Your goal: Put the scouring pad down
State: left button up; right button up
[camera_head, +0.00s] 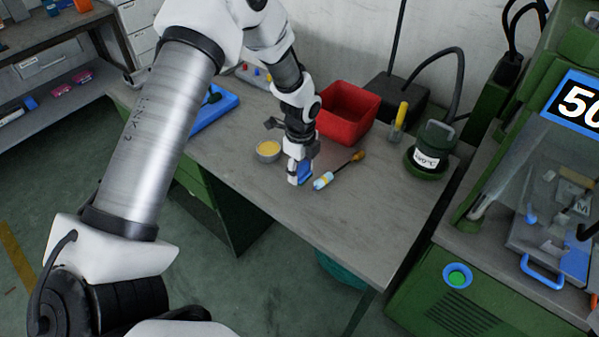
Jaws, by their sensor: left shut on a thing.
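My right gripper is not in view.
A small round tin with yellow contents (268,150) stands left of the gripper. The bench's front right is clear.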

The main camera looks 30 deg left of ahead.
aim_at(300, 177)
pick_arm(q)
jog(key=shift+w+a+f, duration=0.15)
jog(key=shift+a+f, duration=0.05)
jog(key=shift+a, duration=0.1)
notch_tip(300, 177, down, 2)
jog(key=shift+d+f+p, duration=0.1)
jog(key=shift+f+p, duration=0.15)
jog(key=shift+p, duration=0.35)
jog(key=shift+f, duration=0.35)
jog(key=shift+f, duration=0.1)
jog(key=o, duration=1.1)
